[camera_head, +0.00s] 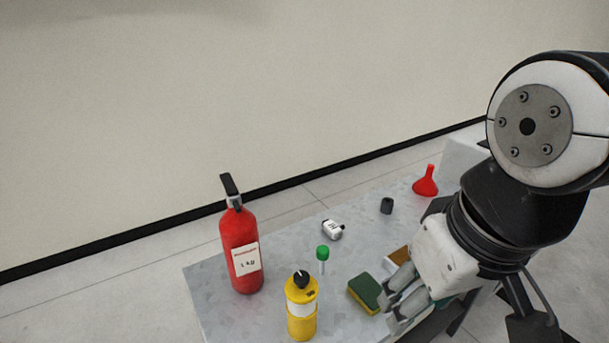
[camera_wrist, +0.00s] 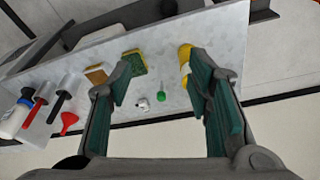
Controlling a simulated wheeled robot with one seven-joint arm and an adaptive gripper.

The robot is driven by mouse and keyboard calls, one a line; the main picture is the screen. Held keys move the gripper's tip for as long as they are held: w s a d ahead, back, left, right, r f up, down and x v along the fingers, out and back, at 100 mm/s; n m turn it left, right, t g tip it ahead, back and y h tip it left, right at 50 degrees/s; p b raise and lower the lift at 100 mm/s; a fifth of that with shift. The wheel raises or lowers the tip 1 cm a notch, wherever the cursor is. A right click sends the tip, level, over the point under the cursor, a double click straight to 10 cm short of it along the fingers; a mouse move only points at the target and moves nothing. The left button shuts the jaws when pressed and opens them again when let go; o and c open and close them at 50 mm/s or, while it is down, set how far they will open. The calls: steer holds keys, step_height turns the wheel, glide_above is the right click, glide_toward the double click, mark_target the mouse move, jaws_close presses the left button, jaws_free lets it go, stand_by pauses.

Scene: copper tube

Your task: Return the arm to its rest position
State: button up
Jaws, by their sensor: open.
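My gripper (camera_head: 405,298) hangs over the right front part of the grey table, at the right in the head view. In the wrist view my gripper (camera_wrist: 165,78) has its two green-padded fingers wide apart with nothing between the pads; tabletop items show beyond them. My arm rises from it to the upper right of the head view. I cannot make out a copper tube in either view.
The table (camera_head: 215,300) holds a red extinguisher (camera_head: 241,250), yellow canister (camera_head: 301,312), green-capped tube (camera_head: 322,254), white bottle (camera_head: 332,229), sponge (camera_head: 364,294), black cylinder (camera_head: 387,205) and red funnel (camera_head: 426,182). A wall stands behind.

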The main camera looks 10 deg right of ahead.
step_height(320, 180, up, 7)
steer(key=t+p, duration=0.1)
steer(key=p, duration=0.4)
steer(key=shift+p, duration=0.3)
